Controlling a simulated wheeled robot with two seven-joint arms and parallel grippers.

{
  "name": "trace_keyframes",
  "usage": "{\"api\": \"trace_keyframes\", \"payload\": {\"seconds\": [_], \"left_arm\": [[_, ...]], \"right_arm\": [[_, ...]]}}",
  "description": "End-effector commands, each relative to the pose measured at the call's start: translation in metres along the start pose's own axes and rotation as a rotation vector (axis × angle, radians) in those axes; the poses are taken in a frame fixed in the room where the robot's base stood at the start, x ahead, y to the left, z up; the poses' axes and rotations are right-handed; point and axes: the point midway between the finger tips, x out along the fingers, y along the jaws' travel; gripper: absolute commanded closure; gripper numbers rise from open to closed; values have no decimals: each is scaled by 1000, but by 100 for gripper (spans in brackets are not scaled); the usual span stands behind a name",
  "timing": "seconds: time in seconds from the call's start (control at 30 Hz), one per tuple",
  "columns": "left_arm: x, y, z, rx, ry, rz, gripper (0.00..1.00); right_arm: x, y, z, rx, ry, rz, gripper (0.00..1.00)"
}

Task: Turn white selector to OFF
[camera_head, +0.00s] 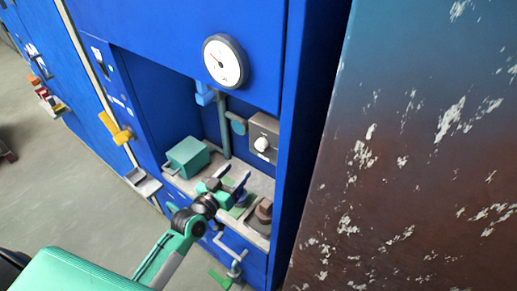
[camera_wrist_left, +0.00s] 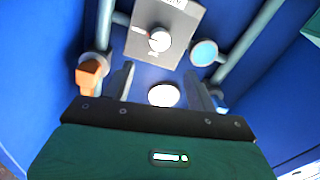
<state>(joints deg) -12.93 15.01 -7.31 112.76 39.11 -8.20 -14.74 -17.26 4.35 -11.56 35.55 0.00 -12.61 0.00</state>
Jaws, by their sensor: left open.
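The white selector (camera_head: 262,144) is a round knob on the front of a grey box (camera_head: 265,125) inside the blue cabinet's recess. In the left wrist view the white selector (camera_wrist_left: 159,39) sits on its grey plate (camera_wrist_left: 181,34), beyond the fingertips. Small marks on the plate are too small to read. My left gripper (camera_head: 238,187) is in the recess, below and left of the selector, apart from it. In the left wrist view its two fingers (camera_wrist_left: 162,82) are spread, with nothing held. My right gripper does not show.
A round gauge (camera_head: 225,62) is above the recess. A teal box (camera_head: 187,157) stands left of my gripper, and a brown block (camera_head: 261,213) right of it. A pipe (camera_head: 224,125) runs behind. A rusty panel (camera_head: 410,170) fills the right side.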

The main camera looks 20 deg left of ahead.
Motion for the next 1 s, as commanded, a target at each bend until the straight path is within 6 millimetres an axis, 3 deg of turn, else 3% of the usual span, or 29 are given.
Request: {"api": "trace_keyframes", "payload": {"seconds": [0.5,0.7,1.0], "left_arm": [[91,1,-2,-1,-1,0,43],[110,0,0,0,-1,0,43],[115,0,1,0,-2,0,43]], "right_arm": [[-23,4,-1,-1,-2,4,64],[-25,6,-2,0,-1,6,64],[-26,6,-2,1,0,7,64]]}}
